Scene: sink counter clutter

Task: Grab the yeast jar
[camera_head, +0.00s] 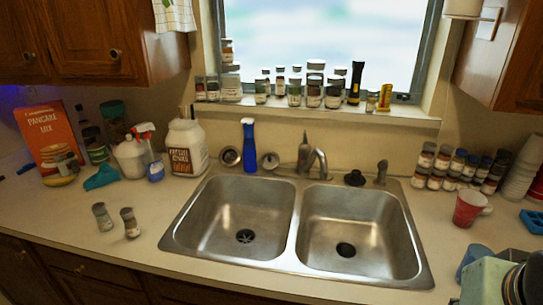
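No jar label is readable enough to tell which one is the yeast jar. Two small jars with grey lids, a left jar (102,216) and a right jar (130,223), stand upright and apart on the open counter left of the sink. Several more small jars (313,92) stand on the window sill. Another group of spice jars (437,168) is packed closely at the right of the counter. My gripper is not recognisable in the view, so its state does not show.
A double steel sink (294,235) fills the middle of the counter, with a faucet (318,162) behind it. A pancake mix box (48,138), a large white jug (187,147) and a spray bottle (147,143) stand at left. A red cup (468,208) is at right. Counter around the two left jars is clear.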

